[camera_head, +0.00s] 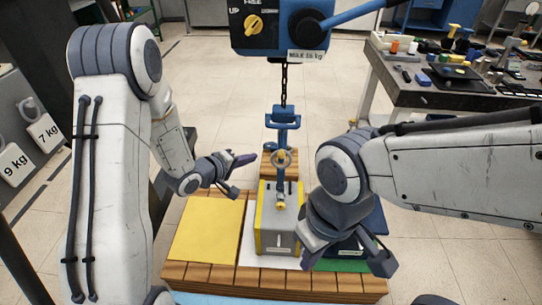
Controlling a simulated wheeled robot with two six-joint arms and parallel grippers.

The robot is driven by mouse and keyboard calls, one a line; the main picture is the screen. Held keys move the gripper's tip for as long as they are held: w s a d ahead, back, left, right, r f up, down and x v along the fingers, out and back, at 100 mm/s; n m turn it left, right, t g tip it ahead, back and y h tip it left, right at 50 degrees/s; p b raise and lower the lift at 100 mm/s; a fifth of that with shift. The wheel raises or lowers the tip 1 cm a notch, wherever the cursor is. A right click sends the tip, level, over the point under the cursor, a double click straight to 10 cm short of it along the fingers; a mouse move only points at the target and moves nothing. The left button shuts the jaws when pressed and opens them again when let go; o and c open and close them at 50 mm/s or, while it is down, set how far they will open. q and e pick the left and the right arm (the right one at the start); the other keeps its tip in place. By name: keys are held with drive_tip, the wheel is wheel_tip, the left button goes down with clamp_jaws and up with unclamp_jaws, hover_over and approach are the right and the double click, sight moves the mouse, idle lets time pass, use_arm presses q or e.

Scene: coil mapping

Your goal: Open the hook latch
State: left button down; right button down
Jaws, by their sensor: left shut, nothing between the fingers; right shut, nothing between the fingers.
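A blue hook block (283,118) hangs on a dark chain below the blue hoist (290,25). Under it, a round metal ring or shackle (284,158) and a blue piece with yellow parts (282,190) stand over a grey box with yellow edges (279,232). The latch itself is too small to make out, so its state is unclear. My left gripper (238,175) is left of the ring, apart from it, shut and empty. My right gripper (347,260) is lower, right of the grey box, pointing down, shut and empty.
The box stands on a wooden pallet (245,277) beside a yellow panel (207,230); green and dark blue surfaces lie on its right. A cluttered tool bench (440,95) is at the back right. Weights marked 7 kg and 9 kg (40,135) are at the left. Open floor lies behind.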

use_arm(q)
drive_tip(key=a+n+t+h, duration=0.1)
drive_tip(key=a+n+h, duration=0.1)
drive_tip(key=n, duration=0.1)
drive_tip(key=t+p, duration=0.1)
drive_tip(key=p, duration=0.1)
approach(282, 146)
drive_tip(key=shift+w+d, duration=1.3)
drive_tip(key=shift+f+n, duration=0.4)
drive_tip(key=shift+f, duration=0.1)
drive_tip(key=shift+r+h, duration=0.1)
drive_tip(key=shift+h, duration=0.2)
